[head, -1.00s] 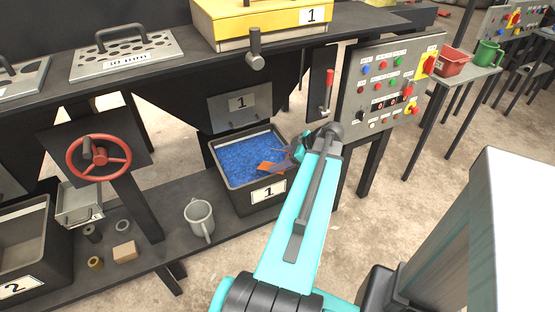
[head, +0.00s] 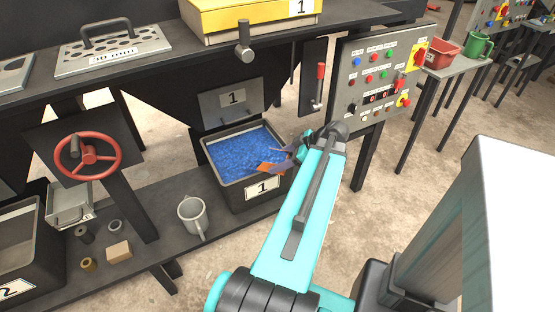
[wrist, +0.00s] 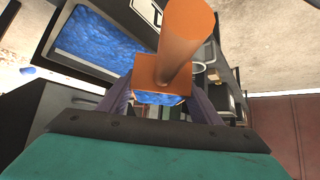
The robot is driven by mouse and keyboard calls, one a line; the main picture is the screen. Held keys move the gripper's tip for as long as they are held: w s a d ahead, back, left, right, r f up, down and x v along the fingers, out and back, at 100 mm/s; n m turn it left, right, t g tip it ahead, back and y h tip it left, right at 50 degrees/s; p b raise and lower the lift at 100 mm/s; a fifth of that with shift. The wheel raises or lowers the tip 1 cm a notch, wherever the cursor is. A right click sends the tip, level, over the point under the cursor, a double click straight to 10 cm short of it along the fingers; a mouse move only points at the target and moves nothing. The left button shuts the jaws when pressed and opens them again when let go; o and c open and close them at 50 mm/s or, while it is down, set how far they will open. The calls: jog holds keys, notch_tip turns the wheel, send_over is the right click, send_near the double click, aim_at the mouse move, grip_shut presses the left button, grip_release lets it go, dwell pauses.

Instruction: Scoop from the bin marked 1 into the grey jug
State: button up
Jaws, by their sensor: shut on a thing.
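The bin marked 1 (head: 238,196) is a black box full of blue grains, on the low shelf under the chute. My gripper (head: 287,160) is at the bin's right rim, shut on an orange scoop (head: 270,168). In the wrist view the scoop's thick round handle (wrist: 187,40) points up towards the camera, and blue grains show at the scoop's near edge. The blue-filled bin lies beyond it to the upper left. The grey jug (head: 190,219) stands upright on the shelf, left of the bin, with its handle towards the lower right. My gripper's fingertips are partly hidden in the head view.
A red handwheel (head: 88,156) and a metal drawer (head: 68,206) are at left, above a small block (head: 119,250) and rings. Bin 2 (head: 22,270) is at lower left. A control panel (head: 383,78) and lever (head: 319,88) stand right of the chute.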

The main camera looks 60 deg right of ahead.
jog(key=s+a+r, duration=0.1)
jog(key=s+a, duration=0.2)
jog(key=s, duration=0.2)
jog(key=shift+s+r, duration=0.2)
jog(key=shift+s, duration=0.1)
dwell(0.8)
jog(key=shift+s+a+r+p, duration=0.1)
jog(key=shift+s+a+p, duration=0.3)
jog(key=shift+p, duration=1.55)
jog(key=shift+s+a+r+p, duration=0.15)
jog(key=shift+s+p, duration=0.4)
jog(key=shift+p, duration=1.35)
jog(key=shift+s+a+t+p, duration=0.15)
jog(key=shift+s+a+p, duration=0.15)
jog(key=shift+s, duration=0.3)
jog(key=shift+s+a+t+p, duration=0.15)
jog(key=shift+s+a+p, duration=0.15)
jog(key=shift+s, duration=0.3)
jog(key=shift+s, duration=0.1)
